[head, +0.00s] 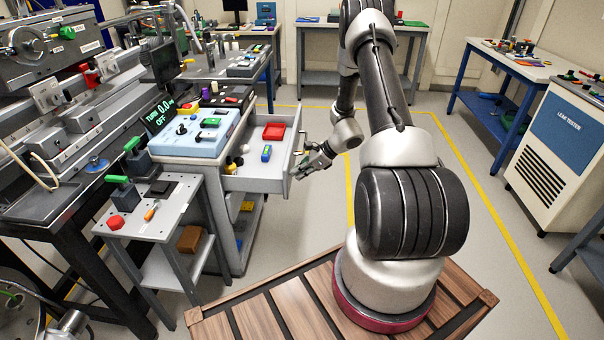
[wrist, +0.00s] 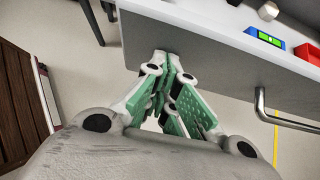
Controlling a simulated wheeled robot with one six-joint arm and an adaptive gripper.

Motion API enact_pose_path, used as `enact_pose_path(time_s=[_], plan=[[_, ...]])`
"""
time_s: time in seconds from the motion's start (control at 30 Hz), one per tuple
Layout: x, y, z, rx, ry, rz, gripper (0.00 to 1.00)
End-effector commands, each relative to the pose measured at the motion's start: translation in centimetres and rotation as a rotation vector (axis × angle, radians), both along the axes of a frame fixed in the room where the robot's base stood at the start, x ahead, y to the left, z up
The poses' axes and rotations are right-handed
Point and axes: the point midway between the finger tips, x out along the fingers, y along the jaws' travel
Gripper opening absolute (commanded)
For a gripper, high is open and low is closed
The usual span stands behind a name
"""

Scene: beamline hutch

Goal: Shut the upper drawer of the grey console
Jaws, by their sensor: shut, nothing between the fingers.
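The upper drawer (head: 252,184) of the grey console (head: 222,215) stands pulled out to the right in the head view. Its grey front panel (wrist: 215,52) crosses the wrist view, with a bar handle (wrist: 268,118) at the right. My gripper (head: 300,172) is beside the outer face of the drawer front. In the wrist view its green-padded fingers (wrist: 172,62) are shut and empty, with tips at the panel, away from the handle. I cannot tell whether they touch it.
The drawer holds a red tray (head: 273,132), a blue-green item (head: 266,153) and small parts. A blue control box (head: 195,134) sits on the console. A small side table (head: 150,212) stands at its near left. Open floor (head: 325,205) lies right of the drawer.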

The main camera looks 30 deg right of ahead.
Motion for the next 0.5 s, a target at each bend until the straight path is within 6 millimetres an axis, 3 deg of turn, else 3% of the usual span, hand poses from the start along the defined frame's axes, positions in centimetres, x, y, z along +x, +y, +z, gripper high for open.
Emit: enact_pose_path(time_s=[0.17,0.5], plan=[[1.7,2.7,0.0,0.0,0.0,0.004,0.0],[6.8,10.3,-0.1,0.0,0.0,0.006,0.0]])
